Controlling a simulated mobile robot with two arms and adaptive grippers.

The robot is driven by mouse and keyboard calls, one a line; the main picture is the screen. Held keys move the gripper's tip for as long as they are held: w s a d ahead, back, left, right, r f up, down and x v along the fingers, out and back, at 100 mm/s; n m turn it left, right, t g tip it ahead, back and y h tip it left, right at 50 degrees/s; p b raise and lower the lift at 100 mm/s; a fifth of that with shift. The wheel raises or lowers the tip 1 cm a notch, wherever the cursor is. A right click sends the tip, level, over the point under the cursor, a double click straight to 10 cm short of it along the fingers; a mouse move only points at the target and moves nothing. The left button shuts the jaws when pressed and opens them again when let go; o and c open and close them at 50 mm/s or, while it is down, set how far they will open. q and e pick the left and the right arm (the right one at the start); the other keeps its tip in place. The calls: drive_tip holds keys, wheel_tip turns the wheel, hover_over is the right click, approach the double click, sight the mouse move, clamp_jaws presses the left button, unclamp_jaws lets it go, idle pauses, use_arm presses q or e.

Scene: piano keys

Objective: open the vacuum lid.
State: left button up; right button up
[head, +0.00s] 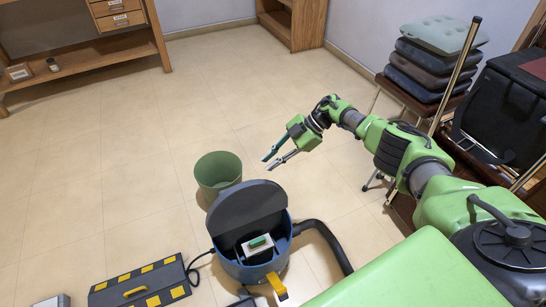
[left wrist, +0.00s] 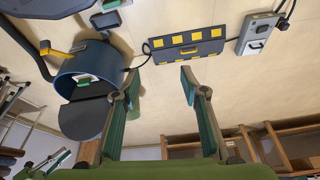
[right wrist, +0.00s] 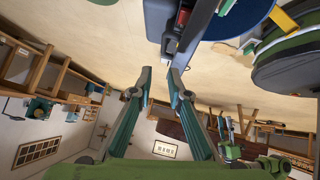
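The vacuum (head: 240,268) is a blue drum on the floor at the bottom middle of the head view. Its dark grey lid (head: 246,203) stands tilted up at the far rim, and the drum is open, with a white and green block (head: 258,243) inside. The vacuum also shows in the left wrist view (left wrist: 82,70), with the lid (left wrist: 84,118) swung off the opening. My right gripper (head: 270,163) is open and empty, beyond the lid and apart from it. My left gripper (left wrist: 160,80) is open and empty; it is outside the head view.
A green bin (head: 217,172) stands just behind the vacuum. A black hose (head: 332,243) curves off to its right. A dark case with yellow squares (head: 140,284) lies to its left. Stacked cushions (head: 428,62) are at the right. The floor (head: 90,170) at left is clear.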

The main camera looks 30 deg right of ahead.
use_arm(q)
drive_tip(key=shift+s+a+g, duration=0.1)
drive_tip(key=shift+s+g, duration=0.2)
drive_tip(key=shift+s, duration=0.4)
use_arm(e)
drive_tip(key=shift+d+r, duration=0.15)
drive_tip(key=v, duration=1.2)
drive_tip(key=shift+s, duration=0.1)
